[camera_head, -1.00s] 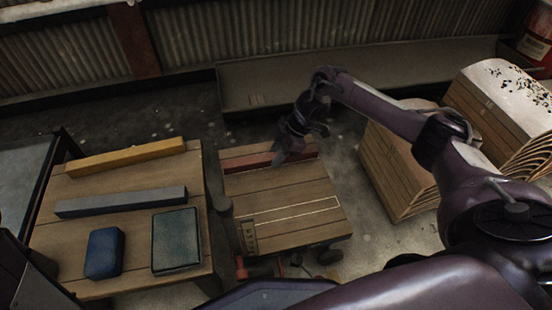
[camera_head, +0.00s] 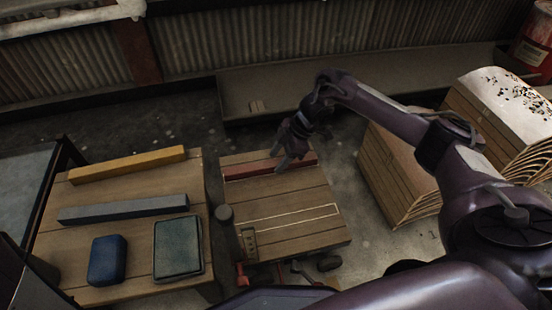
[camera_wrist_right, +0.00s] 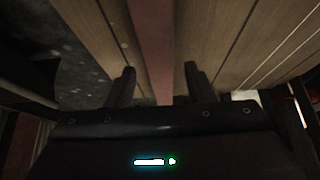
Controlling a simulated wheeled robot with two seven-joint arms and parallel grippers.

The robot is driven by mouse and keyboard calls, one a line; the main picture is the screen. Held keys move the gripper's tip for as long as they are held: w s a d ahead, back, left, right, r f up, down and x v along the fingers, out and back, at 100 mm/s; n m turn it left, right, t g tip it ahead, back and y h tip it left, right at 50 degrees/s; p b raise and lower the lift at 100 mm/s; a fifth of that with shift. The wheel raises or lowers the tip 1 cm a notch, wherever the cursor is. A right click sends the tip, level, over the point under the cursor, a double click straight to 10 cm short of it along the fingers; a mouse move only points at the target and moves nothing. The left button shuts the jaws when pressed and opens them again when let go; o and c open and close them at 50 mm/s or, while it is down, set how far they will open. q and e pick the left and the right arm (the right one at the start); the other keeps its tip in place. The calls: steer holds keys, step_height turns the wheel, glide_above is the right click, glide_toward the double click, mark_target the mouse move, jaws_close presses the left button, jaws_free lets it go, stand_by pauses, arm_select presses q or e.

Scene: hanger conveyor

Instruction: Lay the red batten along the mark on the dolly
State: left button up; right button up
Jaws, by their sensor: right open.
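The red batten (camera_head: 247,171) lies on the wooden dolly (camera_head: 290,243), along its far edge. The mark (camera_head: 292,217), a thin pale rectangle outline, is drawn on the dolly nearer to me and looks empty. My right gripper (camera_head: 284,163) is over the batten, right of its middle, and hides part of it. In the right wrist view the batten (camera_wrist_right: 152,45) runs between the two open fingers (camera_wrist_right: 160,80), with a gap on both sides. Whether the fingertips reach down beside it is hard to tell. My left gripper is not in view.
A wooden table (camera_head: 140,220) left of the dolly bears a yellow bar (camera_head: 128,165), a grey bar (camera_head: 123,209), a blue block (camera_head: 108,260) and a dark green box (camera_head: 178,246). A dark post (camera_head: 225,222) stands at the dolly's left side. Curved wooden stacks (camera_head: 400,165) stand at right.

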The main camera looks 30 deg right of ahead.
steer(key=p+v, duration=0.5)
steer(key=v, duration=0.5)
